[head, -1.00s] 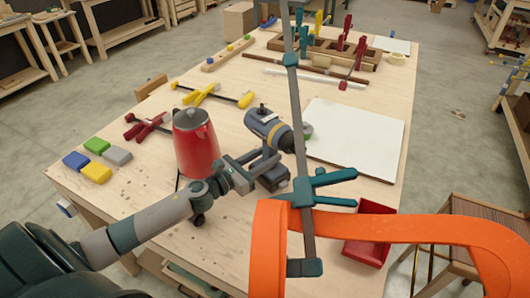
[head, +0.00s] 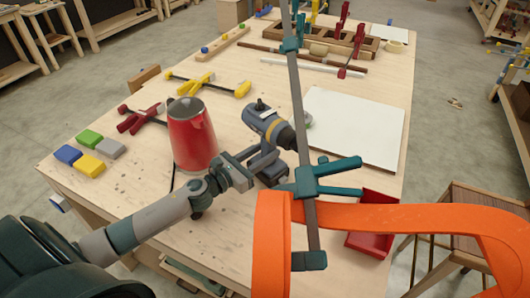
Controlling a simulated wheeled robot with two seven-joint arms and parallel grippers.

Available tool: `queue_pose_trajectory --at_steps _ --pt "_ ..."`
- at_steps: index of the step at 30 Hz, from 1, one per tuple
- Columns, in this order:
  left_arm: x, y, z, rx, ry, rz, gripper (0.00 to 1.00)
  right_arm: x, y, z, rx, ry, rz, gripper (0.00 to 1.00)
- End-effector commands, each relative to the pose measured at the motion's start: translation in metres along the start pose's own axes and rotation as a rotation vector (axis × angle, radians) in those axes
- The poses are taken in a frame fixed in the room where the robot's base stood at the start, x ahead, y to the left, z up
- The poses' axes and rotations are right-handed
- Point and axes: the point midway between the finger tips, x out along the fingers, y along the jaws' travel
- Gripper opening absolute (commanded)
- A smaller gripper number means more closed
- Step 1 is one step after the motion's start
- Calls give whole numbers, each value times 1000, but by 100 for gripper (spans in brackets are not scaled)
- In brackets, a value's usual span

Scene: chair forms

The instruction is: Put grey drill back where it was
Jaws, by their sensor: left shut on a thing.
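The grey drill (head: 268,122) stands upright on the wooden workbench (head: 130,192), its dark base (head: 272,173) at or close to the top. A yellow ring shows near its chuck, which points right. My left gripper (head: 264,158) is shut on the drill at its handle, reaching in from the lower left. The fingers partly hide the handle. My right gripper is not in view.
A red kettle (head: 193,135) stands close left of the drill. A tall teal-jawed clamp (head: 303,140) on an orange curved form (head: 400,217) rises in front. A white board (head: 355,127) and red bin (head: 372,240) lie right. Coloured blocks (head: 88,165) lie left.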

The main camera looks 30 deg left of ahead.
Motion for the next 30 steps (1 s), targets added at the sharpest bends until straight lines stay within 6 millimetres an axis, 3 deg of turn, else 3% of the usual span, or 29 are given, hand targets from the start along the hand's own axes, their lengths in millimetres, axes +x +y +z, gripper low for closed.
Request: queue_pose_trajectory --at_steps 9,10,12,23,30 --pt "-2 -1 -13 1 13 1 0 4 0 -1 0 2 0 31" --pt "-3 -2 -17 -2 20 0 41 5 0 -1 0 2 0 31" --pt "-3 -2 -17 -2 19 0 53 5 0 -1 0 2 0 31" --pt "-2 -1 -9 -1 10 0 53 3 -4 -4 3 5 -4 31" --pt "-1 -1 6 -1 8 0 53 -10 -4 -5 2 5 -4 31"
